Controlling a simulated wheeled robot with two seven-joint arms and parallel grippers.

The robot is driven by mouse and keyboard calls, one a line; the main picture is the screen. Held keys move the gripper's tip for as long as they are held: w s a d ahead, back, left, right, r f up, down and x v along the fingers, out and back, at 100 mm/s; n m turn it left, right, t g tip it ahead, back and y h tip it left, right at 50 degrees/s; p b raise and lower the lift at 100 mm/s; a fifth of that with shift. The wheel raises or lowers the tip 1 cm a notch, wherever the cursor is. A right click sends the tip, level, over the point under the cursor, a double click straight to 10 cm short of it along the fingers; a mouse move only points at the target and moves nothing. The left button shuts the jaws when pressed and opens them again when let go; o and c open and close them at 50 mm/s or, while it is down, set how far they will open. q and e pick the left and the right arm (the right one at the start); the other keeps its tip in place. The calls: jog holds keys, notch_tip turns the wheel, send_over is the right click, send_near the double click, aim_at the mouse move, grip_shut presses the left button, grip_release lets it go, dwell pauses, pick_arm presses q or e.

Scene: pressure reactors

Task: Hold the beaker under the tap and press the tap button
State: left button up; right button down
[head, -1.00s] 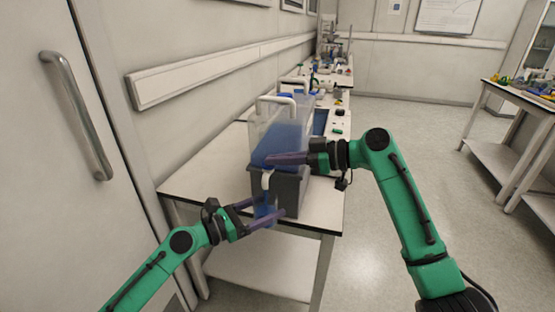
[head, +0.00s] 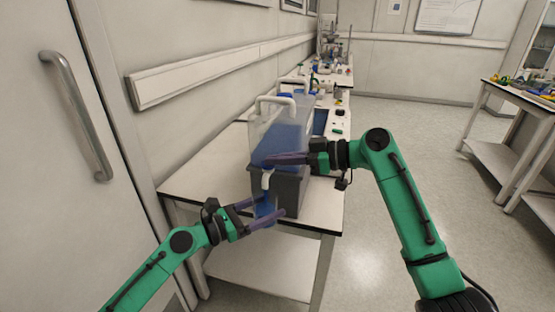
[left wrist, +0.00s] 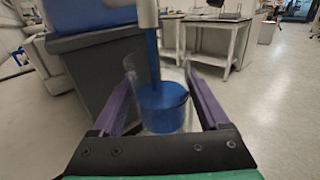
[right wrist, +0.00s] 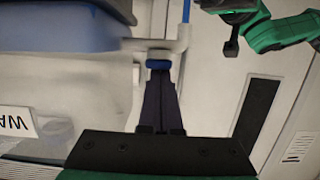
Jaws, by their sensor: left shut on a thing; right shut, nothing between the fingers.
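The clear glass beaker (left wrist: 162,106) is upright between the purple fingers of my left gripper (left wrist: 160,100), which is shut on it. It holds blue liquid. A blue stream runs from the white tap (left wrist: 148,12) down into it. In the head view the beaker (head: 265,207) and my left gripper (head: 262,212) are just below the tap (head: 267,180) of the water tank (head: 284,140). My right gripper (head: 270,160) is shut and empty, its fingertips at the top of the tap. In the right wrist view the closed fingers (right wrist: 158,76) meet the blue tap button (right wrist: 158,64).
The tank sits on a dark grey stand (head: 290,187) near the front end of a white bench (head: 205,175). More equipment stands further along the bench. A wall and door (head: 60,160) are at left. The floor at right is open, with another table (head: 520,95) beyond.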

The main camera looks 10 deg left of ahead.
jog(key=shift+d+f, duration=0.1)
jog(key=shift+f, duration=0.35)
pick_arm(q)
jog(key=shift+w+f, duration=0.15)
jog(key=shift+w, duration=0.05)
pick_arm(e)
notch_tip(320, 180, up, 4)
jog(key=shift+w+f, duration=0.1)
jog(key=r+v, duration=0.1)
jog(key=v, duration=0.9)
pick_arm(q)
jog(key=shift+s, duration=0.15)
pick_arm(e)
jog(key=shift+r, duration=0.1)
pick_arm(q)
jog(key=shift+s+a+p, duration=0.1)
jog(key=shift+s+p, duration=0.5)
jog(key=shift+s, duration=0.65)
jog(key=shift+s+a+p, duration=0.15)
jog(key=shift+s+p, duration=0.3)
jog(key=shift+s, duration=2.2)
pick_arm(e)
jog(key=shift+r, duration=0.95)
